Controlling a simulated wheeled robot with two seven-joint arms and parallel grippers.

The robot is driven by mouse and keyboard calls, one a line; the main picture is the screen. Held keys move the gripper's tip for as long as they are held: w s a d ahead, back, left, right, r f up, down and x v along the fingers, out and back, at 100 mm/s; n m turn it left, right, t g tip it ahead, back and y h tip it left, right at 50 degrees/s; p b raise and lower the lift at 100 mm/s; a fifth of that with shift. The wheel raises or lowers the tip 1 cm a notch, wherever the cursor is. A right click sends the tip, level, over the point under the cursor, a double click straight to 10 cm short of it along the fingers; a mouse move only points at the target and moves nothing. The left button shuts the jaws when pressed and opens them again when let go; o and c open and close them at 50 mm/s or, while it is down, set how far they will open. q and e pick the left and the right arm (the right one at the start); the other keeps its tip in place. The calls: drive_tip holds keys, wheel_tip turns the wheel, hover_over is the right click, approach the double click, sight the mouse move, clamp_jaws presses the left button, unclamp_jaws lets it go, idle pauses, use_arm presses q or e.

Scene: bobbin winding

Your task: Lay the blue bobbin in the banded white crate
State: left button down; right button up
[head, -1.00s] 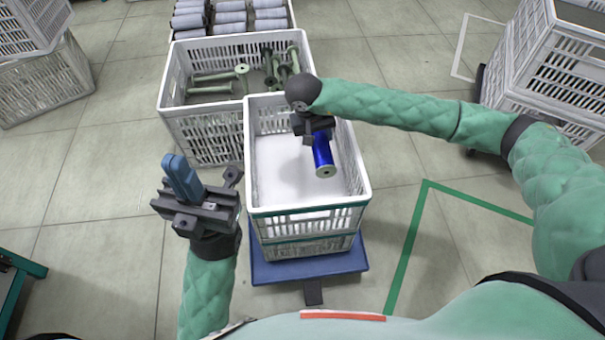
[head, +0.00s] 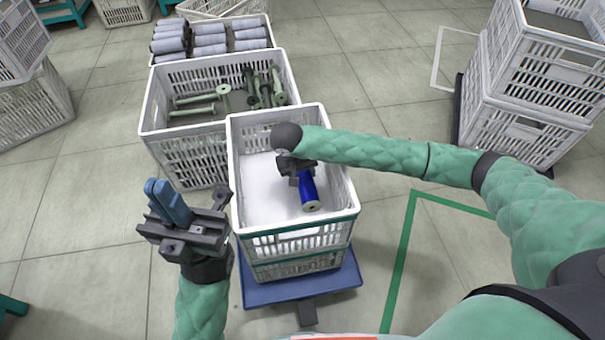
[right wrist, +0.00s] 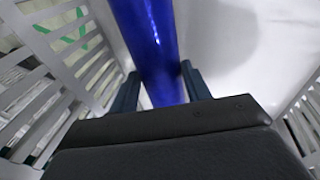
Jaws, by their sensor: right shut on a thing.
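The blue bobbin (head: 308,188) is held by my right gripper (head: 302,180), inside the banded white crate (head: 300,228). The bobbin is tilted, with a pale flange at its near end. In the right wrist view the blue bobbin (right wrist: 150,40) passes between the two fingers of the right gripper (right wrist: 160,88), which is shut on it. The crate has a green band below its rim and a bare white floor. I cannot tell whether the bobbin touches that floor. My left gripper (head: 170,205) is outside the crate, to its left, with its blue fingers together and nothing visible between them.
The banded crate stands on another crate on a blue base (head: 300,287). Behind it, a white crate (head: 190,155) holds several green bobbins. A farther crate holds grey rolls (head: 209,40). Stacked white crates (head: 525,110) stand at the right. Green floor tape (head: 402,250) runs nearby.

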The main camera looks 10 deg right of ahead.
drive_tip(key=o, duration=1.1)
drive_tip(key=shift+f, duration=0.1)
drive_tip(key=p+v, duration=0.1)
drive_tip(key=v, duration=1.1)
drive_tip(key=shift+d+p, duration=0.1)
drive_tip(key=shift+p, duration=0.25)
